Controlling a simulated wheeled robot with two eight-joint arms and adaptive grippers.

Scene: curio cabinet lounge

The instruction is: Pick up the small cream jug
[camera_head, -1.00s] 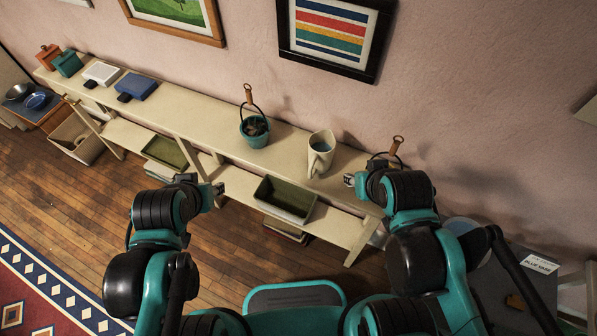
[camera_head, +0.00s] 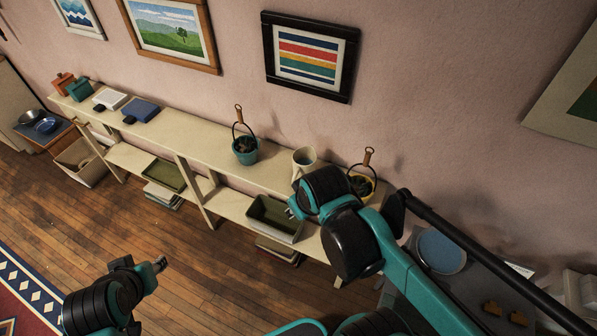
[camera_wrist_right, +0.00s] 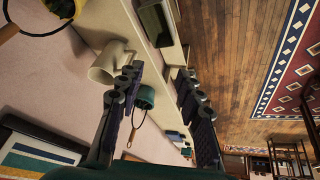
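The small cream jug (camera_head: 304,157) stands upright on the top of the long cream shelf bench, between two hoop-handled pots. Its lower part is hidden behind my right arm in the head view. It also shows in the right wrist view (camera_wrist_right: 107,63), beside and partly behind one finger. My right gripper (camera_wrist_right: 158,82) is open with nothing between its fingers. In the head view the right gripper (camera_head: 292,208) is in front of the jug, near the bench's front edge. My left gripper (camera_head: 159,264) is low over the floor, away from the bench; its opening is too small to judge.
A teal pot (camera_head: 246,151) stands left of the jug and a yellow pot (camera_head: 361,187) right of it. A green bin (camera_head: 275,218) sits on the lower shelf (camera_head: 228,203). A blue plate (camera_head: 441,250) lies on a dark table at right. Framed pictures hang behind.

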